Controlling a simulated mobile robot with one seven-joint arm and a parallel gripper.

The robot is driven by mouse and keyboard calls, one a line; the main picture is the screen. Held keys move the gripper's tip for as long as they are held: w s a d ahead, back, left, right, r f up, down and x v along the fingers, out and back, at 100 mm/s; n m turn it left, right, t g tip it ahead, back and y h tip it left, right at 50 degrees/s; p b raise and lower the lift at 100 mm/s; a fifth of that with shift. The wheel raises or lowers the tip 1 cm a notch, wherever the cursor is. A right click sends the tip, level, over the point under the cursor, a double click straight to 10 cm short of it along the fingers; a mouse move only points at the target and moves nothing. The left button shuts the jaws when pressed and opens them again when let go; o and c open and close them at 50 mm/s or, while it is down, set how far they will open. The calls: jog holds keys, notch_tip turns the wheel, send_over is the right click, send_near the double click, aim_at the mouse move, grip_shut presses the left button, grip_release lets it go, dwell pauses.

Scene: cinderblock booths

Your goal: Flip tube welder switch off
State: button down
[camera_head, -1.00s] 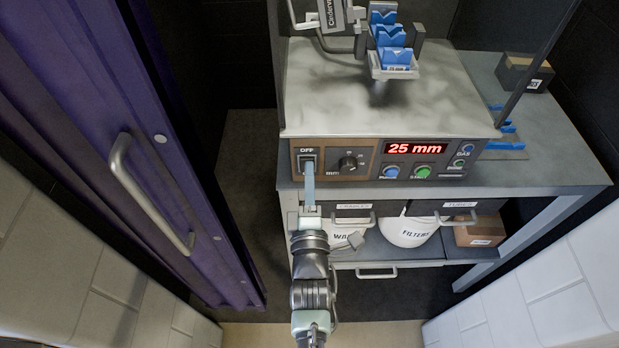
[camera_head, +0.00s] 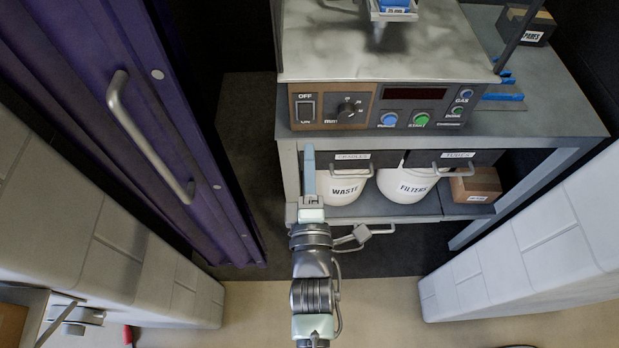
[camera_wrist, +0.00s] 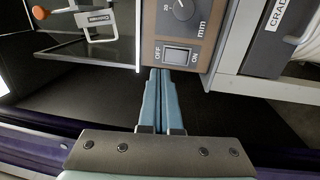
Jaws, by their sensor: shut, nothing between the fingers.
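The tube welder (camera_head: 380,107) is a box with a brown-framed front panel on a grey bench. Its OFF/ON rocker switch (camera_head: 305,108) is at the panel's left, with OFF at the top. The welder's display (camera_head: 414,93) is dark. My gripper (camera_head: 309,150) is shut and empty, its pale blue fingers pointing toward the panel, below the switch and apart from it. In the wrist view the switch (camera_wrist: 177,56) lies just beyond the closed fingertips (camera_wrist: 160,72).
A purple door with a metal handle (camera_head: 150,140) stands at the left. Under the bench are a waste bin (camera_head: 343,188), a filters bin (camera_head: 407,184) and a cardboard box (camera_head: 478,184). White block walls flank both sides; open floor lies in front.

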jog(key=s, duration=0.4)
jog(key=shift+r, duration=0.35)
jog(key=shift+s, duration=0.15)
jog(key=w+r+m+t, duration=0.25)
jog(key=r+m, duration=0.25)
jog(key=r, duration=1.1)
jog(key=w+r+m+t, duration=0.25)
jog(key=r+m, duration=0.25)
jog(key=r, duration=1)
jog(key=s+r+m+t, duration=0.1)
jog(key=s+r+m, duration=0.1)
jog(key=r, duration=0.5)
jog(key=s+r+m+t, duration=0.1)
jog(key=s+r+m, duration=0.2)
jog(key=s+r, duration=0.2)
jog(key=s+a+r+m+t, duration=0.1)
jog(key=s+r+m, duration=0.2)
jog(key=r, duration=0.6)
jog(key=shift+s, duration=0.35)
